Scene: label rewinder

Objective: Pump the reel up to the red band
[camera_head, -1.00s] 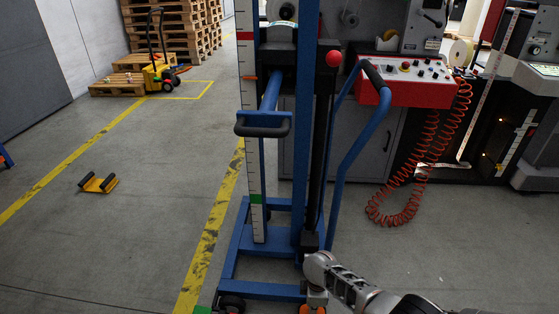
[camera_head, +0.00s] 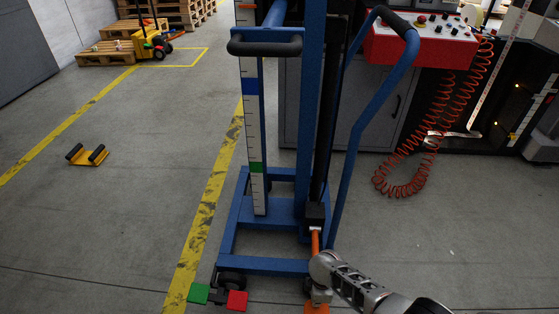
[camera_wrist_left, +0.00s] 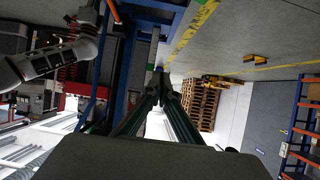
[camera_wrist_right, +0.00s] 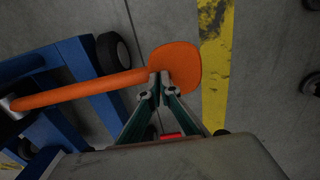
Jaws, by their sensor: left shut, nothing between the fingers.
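The blue lifter (camera_head: 313,120) stands upright in the head view; the reel is out of view above. Its white scale (camera_head: 252,120) shows a blue band and a green band, with an orange pointer (camera_head: 246,6) at the top edge. The red band is out of view. An orange foot lever (camera_head: 315,242) leaves the mast base and ends in a broad pad (camera_wrist_right: 178,66). My right gripper (camera_wrist_right: 160,82) has its fingertips at the pad's neck; their closure is unclear. My left gripper (camera_wrist_left: 160,75) is shut and empty, held in the air near the lifter.
Small green (camera_head: 198,293) and red (camera_head: 237,300) pedals sit by the lifter's front wheel. A red control box (camera_head: 420,45) with a coiled red cable (camera_head: 400,190) is at the right. A yellow bracket (camera_head: 88,155) lies on open floor at the left.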

